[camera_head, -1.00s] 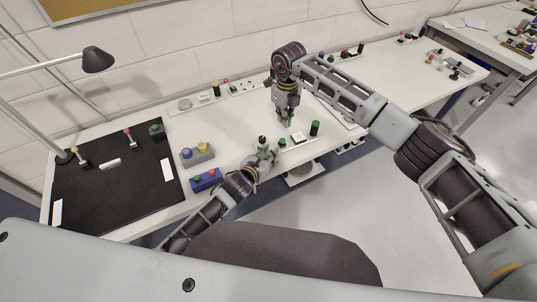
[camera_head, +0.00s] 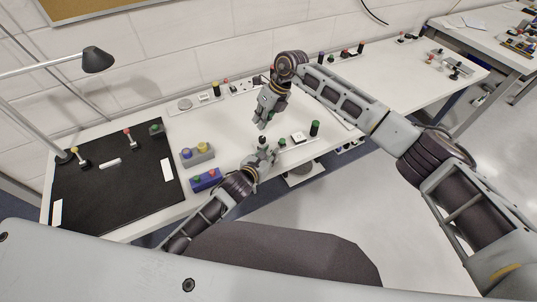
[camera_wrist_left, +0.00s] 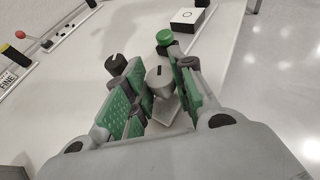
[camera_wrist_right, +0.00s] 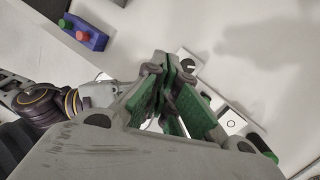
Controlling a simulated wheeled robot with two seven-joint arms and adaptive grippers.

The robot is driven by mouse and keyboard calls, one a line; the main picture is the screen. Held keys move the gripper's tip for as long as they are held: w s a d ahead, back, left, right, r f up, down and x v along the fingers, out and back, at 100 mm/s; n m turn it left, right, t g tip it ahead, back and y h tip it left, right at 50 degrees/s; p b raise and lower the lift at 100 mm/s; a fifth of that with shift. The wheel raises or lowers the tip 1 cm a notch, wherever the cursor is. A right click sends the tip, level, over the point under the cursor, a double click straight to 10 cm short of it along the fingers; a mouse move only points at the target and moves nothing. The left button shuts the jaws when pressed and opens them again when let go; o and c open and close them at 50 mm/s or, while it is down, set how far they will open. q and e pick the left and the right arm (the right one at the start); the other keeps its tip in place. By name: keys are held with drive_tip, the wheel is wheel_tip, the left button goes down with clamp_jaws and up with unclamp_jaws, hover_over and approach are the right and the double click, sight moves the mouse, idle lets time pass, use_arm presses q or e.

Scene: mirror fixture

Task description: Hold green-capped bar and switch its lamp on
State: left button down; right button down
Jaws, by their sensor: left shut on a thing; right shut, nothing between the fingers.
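My left gripper (camera_head: 262,158) is shut on a grey piece (camera_wrist_left: 160,80) with a slotted top, seen between its fingers in the left wrist view. A green cap (camera_wrist_left: 165,36) stands just beyond the fingers, and it also shows in the head view (camera_head: 282,142). A black knob with a white mark (camera_wrist_left: 117,64) stands beside the left finger; it shows in the right wrist view (camera_wrist_right: 188,65) too. The bar's body is mostly hidden by the fingers. My right gripper (camera_head: 262,125) is shut and empty, above and just behind the knob, apparently apart from it.
A white box with a ring mark (camera_head: 298,137) and a dark green-topped cylinder (camera_head: 315,128) stand right of the left gripper. Blue (camera_head: 206,180) and grey (camera_head: 197,154) button boxes are to the left, beside a black mat (camera_head: 120,190) with a desk lamp (camera_head: 97,60).

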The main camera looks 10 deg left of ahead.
drive_tip(key=s+a+r+m+y, duration=0.2)
drive_tip(key=a+r+y, duration=0.8)
drive_tip(key=r, duration=0.2)
drive_tip(key=w+d+r+m+t+y, duration=0.4)
drive_tip(key=w+r+m+t, duration=0.5)
drive_tip(key=m+t, duration=0.15)
drive_tip(key=w+d+f+m+t+h, duration=0.45)
drive_tip(key=d+f+m+h, duration=0.4)
drive_tip(key=m, duration=0.35)
drive_tip(key=s+d+f+m+g+h, duration=0.1)
drive_tip(key=s+d+f+g, duration=0.1)
drive_tip(key=s+f+g, duration=0.2)
drive_tip(key=s+d+f+m+g+h, duration=0.1)
drive_tip(key=s+d+f+g+h, duration=0.1)
drive_tip(key=s+f, duration=0.3)
wheel_tip(320, 180, down, 4)
drive_tip(key=shift+s+d+m+g, duration=0.25)
drive_tip(key=shift+d+m+g, duration=0.1)
drive_tip(key=shift+g, duration=0.55)
